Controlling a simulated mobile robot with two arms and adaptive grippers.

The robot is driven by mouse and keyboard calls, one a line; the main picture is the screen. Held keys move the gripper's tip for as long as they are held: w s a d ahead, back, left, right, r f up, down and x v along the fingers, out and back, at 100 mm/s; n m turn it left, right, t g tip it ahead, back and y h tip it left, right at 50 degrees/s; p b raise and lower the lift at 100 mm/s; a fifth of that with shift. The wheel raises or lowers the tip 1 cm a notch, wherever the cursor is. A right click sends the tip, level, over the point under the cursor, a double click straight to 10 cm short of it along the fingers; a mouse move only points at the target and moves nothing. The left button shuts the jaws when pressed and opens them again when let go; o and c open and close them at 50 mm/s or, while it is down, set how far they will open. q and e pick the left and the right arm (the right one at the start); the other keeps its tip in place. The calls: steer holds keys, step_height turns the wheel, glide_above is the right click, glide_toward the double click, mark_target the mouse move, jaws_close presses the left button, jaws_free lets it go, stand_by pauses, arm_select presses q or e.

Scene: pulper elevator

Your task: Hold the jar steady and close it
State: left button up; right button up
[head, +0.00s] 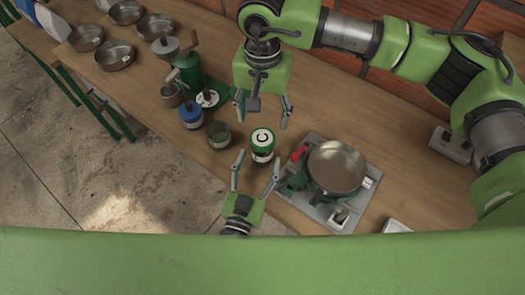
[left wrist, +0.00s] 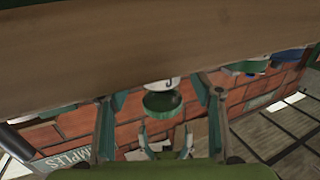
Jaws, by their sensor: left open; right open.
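The jar (head: 262,154) stands upright on the wooden table, with a green lid (head: 263,138) bearing a white disc marked "C" on top. I cannot tell whether the lid is fully seated. My left gripper (head: 256,170) is open at the front of the jar, its fingertips spread to either side. In the left wrist view, turned upside down, the green lid (left wrist: 162,103) shows between the open fingers, apart from them. My right gripper (head: 263,113) is open and empty above and behind the jar, fingers pointing down. It also shows beyond the jar in the left wrist view (left wrist: 166,137).
Just left of the jar stand an open glass jar (head: 218,136), a blue-lidded jar (head: 191,117) and a green grinder (head: 188,72). Close on the right is a scale or burner (head: 318,215) carrying a metal pan (head: 337,167). Metal bowls (head: 115,55) stand at the far left. A brick wall rises behind.

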mark_target(260, 160)
arm_select(q)
steer(key=shift+x, duration=2.05)
jaws_close()
